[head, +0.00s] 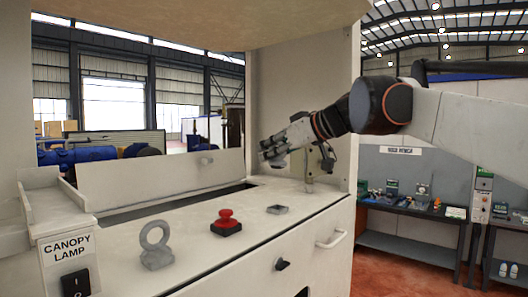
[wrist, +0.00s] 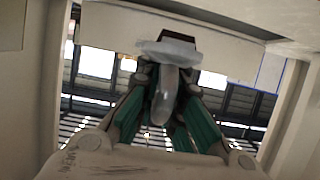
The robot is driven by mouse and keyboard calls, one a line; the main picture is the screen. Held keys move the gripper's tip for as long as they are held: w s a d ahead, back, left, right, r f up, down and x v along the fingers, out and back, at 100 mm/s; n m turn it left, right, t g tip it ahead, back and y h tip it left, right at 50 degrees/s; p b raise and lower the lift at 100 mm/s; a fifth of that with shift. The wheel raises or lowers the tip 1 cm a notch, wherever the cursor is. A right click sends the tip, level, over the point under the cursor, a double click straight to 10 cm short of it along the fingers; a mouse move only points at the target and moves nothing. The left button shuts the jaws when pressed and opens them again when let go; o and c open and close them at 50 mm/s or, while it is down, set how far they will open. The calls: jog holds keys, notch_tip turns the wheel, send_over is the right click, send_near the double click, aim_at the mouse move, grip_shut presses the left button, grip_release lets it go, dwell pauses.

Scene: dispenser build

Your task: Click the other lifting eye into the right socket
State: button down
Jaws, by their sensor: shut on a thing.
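One grey lifting eye (head: 156,246), a ring on a block-like base, stands upright on the left of the pale counter. The right socket (head: 277,209) is a small grey square with a dark middle, on the counter right of the red knob. My gripper (head: 274,157) is above and behind this socket, clear of the counter. In the wrist view, my gripper's teal-padded fingers (wrist: 165,112) are shut on the other lifting eye (wrist: 165,92). Its ring shows edge-on between the fingers, with its flat base beyond the fingertips. In the head view the held eye is hard to make out.
A red knob (head: 226,222) stands between the standing eye and the socket. A dark slot and an upright panel (head: 150,180) lie behind. A spout-like metal fitting (head: 309,172) stands close right of my gripper. The cabinet's side wall (head: 340,90) and overhead top (head: 200,15) enclose the space.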

notch_tip(320, 180, down, 8)
jog(key=b, duration=0.5)
jog(key=shift+r+b, duration=0.1)
jog(key=shift+b, duration=0.2)
jog(key=shift+f+b, duration=0.6)
jog(key=shift+f, duration=0.55)
jog(key=shift+f, duration=0.3)
dwell(1.5)
jog(key=c, duration=1.7)
grip_release()
jog(key=shift+o, duration=0.6)
